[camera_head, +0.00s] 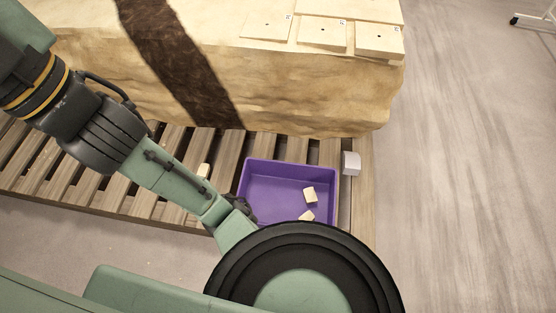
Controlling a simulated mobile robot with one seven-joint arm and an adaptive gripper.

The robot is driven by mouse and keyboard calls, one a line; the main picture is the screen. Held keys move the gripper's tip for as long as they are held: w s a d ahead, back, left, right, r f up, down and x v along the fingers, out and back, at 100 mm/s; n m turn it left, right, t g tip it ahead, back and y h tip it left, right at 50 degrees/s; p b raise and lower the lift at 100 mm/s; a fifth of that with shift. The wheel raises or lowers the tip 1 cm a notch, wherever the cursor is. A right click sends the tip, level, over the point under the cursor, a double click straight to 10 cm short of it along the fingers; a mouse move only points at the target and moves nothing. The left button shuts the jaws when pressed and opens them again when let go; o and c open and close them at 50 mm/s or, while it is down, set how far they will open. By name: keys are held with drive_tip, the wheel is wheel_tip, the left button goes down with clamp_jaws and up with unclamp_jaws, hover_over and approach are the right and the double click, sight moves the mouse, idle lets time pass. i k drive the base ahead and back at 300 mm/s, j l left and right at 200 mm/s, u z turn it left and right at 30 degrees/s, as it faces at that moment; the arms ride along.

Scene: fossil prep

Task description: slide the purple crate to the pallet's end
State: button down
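The purple crate (262,166) sits on the slatted wooden pallet (180,138), near the pallet's right end. Two pale blocks lie inside it: one (310,196) on its floor and another (307,215) partly hidden by my arm. My gripper (240,207) is at the crate's left side, low down. It looks close to or against that side; I cannot tell whether it touches. Its fingers are dark and mostly hidden behind my arm, so their opening does not show. The crate's near side is hidden by my arm.
A large sandy rock block (290,92) with a dark band stands on the pallet behind the crate, with pale labelled plates (322,34) on top. A small whitish block (351,163) lies right of the crate. Another pale piece (203,171) lies left.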

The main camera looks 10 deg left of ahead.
sight(273, 189)
drive_tip(key=u, duration=0.2)
drive_tip(key=k+l+u, duration=0.2)
drive_tip(key=l, duration=0.2)
drive_tip(key=k+l+u, duration=0.25)
drive_tip(key=i+l, duration=0.15)
drive_tip(key=i, duration=0.15)
drive_tip(key=i+l+u, duration=0.1)
drive_tip(key=i+l, duration=0.1)
drive_tip(key=i, duration=0.1)
